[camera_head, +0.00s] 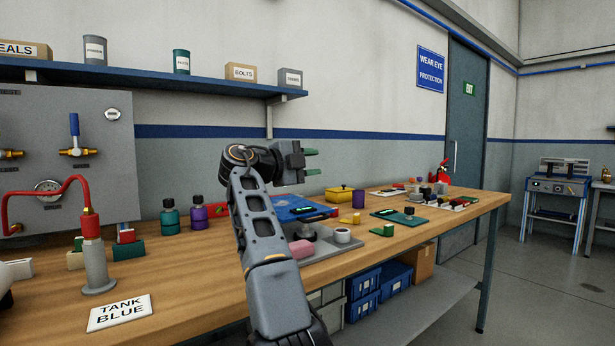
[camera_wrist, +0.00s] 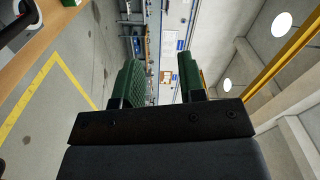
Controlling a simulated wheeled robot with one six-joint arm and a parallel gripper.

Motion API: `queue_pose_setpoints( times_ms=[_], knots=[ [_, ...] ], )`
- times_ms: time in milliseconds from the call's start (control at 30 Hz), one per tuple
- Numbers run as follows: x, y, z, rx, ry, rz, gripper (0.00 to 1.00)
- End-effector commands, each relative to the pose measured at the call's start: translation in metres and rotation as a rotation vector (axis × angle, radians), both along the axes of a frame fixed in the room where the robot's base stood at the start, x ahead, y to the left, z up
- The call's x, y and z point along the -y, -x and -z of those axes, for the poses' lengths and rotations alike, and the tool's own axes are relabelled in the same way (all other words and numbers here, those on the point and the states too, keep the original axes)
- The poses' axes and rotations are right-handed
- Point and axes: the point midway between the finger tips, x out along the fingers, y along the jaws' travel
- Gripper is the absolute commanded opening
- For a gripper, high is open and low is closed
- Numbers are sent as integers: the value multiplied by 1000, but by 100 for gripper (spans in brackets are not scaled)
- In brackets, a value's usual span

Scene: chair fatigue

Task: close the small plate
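My gripper (camera_head: 311,162) is raised above the workbench, pointing right in the head view. Its two green fingertips are apart with nothing between them. The wrist view also shows my gripper (camera_wrist: 160,78) open and empty. I cannot tell for sure which thing is the small plate. A blue flat panel (camera_head: 290,205) lies on the bench behind my arm, with a dark device with a green display (camera_head: 304,210) on it. My arm hides part of this area. A grey plate (camera_head: 322,248) in front bears a pink block (camera_head: 301,249) and a white ring-shaped piece (camera_head: 343,236).
The wooden bench (camera_head: 190,285) holds a yellow box (camera_head: 339,194), a teal board (camera_head: 399,217), a purple cylinder (camera_head: 358,199) and two bottles at the back. A red hose fitting (camera_head: 91,227) stands left. A shelf (camera_head: 150,80) runs along the wall. Air around my gripper is clear.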

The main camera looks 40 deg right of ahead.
Motion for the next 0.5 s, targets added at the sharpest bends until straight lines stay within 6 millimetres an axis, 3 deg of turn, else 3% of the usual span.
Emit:
queue_pose_setpoints(
  times_ms=[67, 300, 500],
  knots=[
    [-6, 12, -19, 1, 0, -1, 37],
    [-27, 55, -33, -1, 0, -1, 37],
    [-38, 78, -45, -3, -1, -1, 37]
  ],
)
